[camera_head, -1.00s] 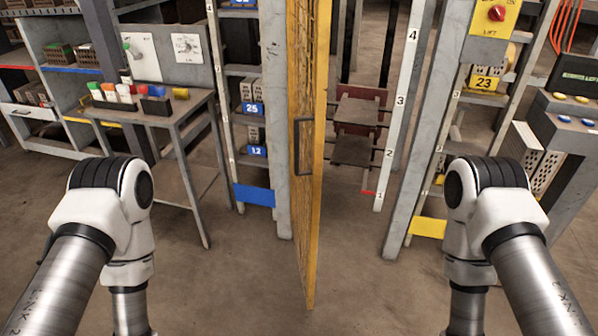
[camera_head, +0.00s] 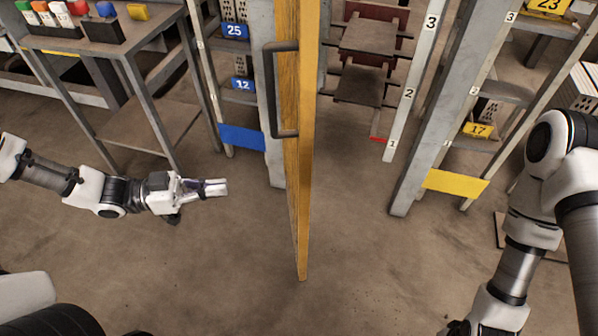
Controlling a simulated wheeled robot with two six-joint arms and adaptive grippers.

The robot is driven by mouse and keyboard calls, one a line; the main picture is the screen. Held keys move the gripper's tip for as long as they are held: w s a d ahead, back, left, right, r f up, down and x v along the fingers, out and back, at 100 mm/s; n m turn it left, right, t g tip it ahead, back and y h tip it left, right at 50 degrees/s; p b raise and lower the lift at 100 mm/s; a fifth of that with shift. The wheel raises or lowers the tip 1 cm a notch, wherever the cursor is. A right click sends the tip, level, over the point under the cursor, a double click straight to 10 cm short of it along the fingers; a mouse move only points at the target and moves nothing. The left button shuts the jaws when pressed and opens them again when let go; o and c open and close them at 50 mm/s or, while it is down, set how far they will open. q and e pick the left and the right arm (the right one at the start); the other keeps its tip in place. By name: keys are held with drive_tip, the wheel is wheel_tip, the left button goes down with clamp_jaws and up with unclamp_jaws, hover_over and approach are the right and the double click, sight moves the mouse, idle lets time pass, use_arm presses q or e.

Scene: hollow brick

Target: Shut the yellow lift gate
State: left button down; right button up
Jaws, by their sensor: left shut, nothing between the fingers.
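The yellow lift gate (camera_head: 305,150) stands open, swung out toward me and seen nearly edge-on. A dark grey bar handle (camera_head: 272,95) is on its left face. Its hinge side meets the grey post left of the lift opening. My left gripper (camera_head: 224,187) is shut and empty, left of the gate and below the handle in the picture, its fingers pointing right. It is apart from the gate. My right arm (camera_head: 515,265) hangs at the right; its gripper is out of the picture.
The lift opening holds dark platforms (camera_head: 362,85) beside a numbered post (camera_head: 412,75). A grey table (camera_head: 95,50) with coloured blocks stands at the upper left. Shelves with blue and yellow labels flank the lift. The floor (camera_head: 240,260) before the gate is clear.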

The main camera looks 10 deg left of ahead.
use_arm(q)
drive_tip(key=b, duration=0.4)
approach(299, 178)
drive_tip(key=x, duration=0.2)
drive_tip(key=b+x, duration=0.1)
drive_tip(key=x, duration=0.1)
drive_tip(key=f+x, duration=0.1)
drive_tip(key=x, duration=0.1)
drive_tip(key=shift+w+d, duration=0.2)
drive_tip(key=shift+w, duration=0.1)
drive_tip(key=shift+w+d+r, duration=0.15)
drive_tip(key=shift+d, duration=0.15)
use_arm(e)
drive_tip(key=f, duration=0.5)
drive_tip(key=shift+s+f, duration=0.25)
drive_tip(key=shift+f, duration=0.15)
